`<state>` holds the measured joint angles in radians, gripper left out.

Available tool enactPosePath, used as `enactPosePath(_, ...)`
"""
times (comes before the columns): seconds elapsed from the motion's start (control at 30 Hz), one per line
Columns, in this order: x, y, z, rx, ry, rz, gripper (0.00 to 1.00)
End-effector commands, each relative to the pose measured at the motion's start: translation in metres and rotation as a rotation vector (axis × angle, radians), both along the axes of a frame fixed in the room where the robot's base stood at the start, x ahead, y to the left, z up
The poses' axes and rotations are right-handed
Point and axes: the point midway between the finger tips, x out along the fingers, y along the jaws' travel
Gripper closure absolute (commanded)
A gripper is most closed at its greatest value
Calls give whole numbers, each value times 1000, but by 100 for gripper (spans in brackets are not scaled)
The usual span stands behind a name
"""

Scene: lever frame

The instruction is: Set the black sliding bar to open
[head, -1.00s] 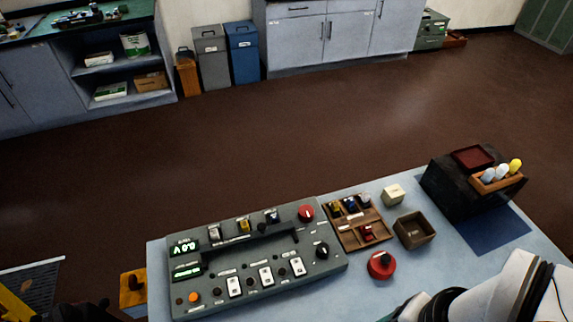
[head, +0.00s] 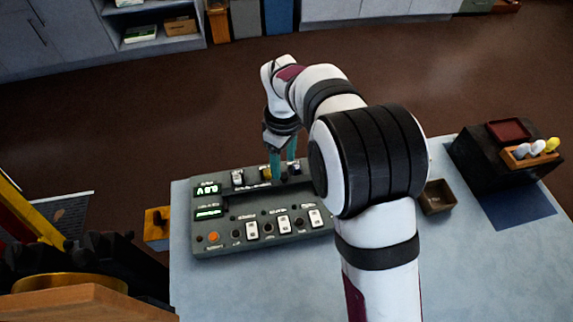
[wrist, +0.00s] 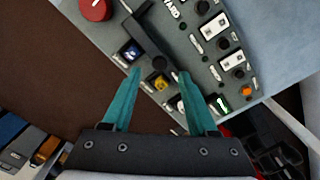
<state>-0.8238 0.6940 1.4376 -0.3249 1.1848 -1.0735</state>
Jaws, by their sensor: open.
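The black sliding bar (wrist: 151,42) lies along the grey control panel (head: 263,244) and runs diagonally in the wrist view. In the head view my arm and fingers cover much of its area. My gripper (head: 280,176) is over the back part of the panel, pointing down. In the wrist view its two teal fingers (wrist: 160,76) are apart with nothing held between them. The fingertips appear close to the bar's near end; I cannot tell whether they touch it. A yellow switch (wrist: 160,83) shows in the gap between the fingers.
White rockers (head: 284,224) line the panel's front. A small brown box (head: 438,197) and a dark block (head: 487,165) stand right. The table's front is clear.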

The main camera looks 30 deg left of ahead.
Motion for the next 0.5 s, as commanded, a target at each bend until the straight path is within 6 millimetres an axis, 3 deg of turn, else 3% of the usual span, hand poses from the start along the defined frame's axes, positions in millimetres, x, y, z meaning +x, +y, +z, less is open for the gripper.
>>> enactPosePath(0.1,0,0,-23,-1,1,-1,41)
enactPosePath(0.2,0,0,-35,-1,0,-2,41)
enactPosePath(0.5,0,0,-42,1,-2,-3,41)
